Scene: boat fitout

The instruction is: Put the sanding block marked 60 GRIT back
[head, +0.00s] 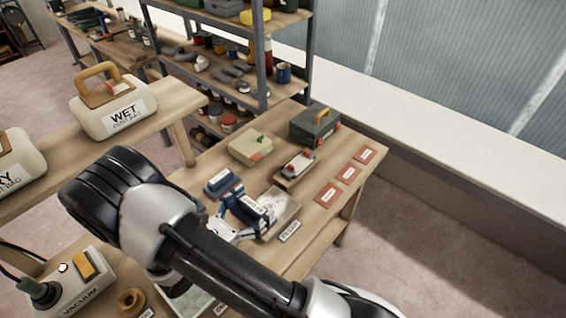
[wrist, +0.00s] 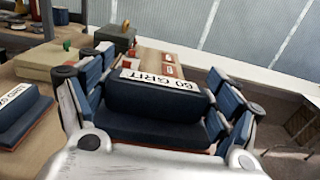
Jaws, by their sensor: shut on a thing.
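A dark blue sanding block with a white label reading 60 GRIT (wrist: 155,115) sits between the fingers of my gripper (wrist: 158,98) in the wrist view. My gripper is shut on it. In the head view the held block (head: 250,210) is over or beside a shallow pale tray (head: 288,213) on the workbench. I cannot tell whether it touches the tray. The arm and fingers hide part of the block there. A second blue block (head: 222,183) lies on the bench to the left; its label is hard to read.
Several red labelled squares (head: 348,174) line the bench's right side. A small tray with an item (head: 296,166), a beige case (head: 250,148) and a green toolbox (head: 315,123) stand farther back. A WET container (head: 112,105) stands on the left bench.

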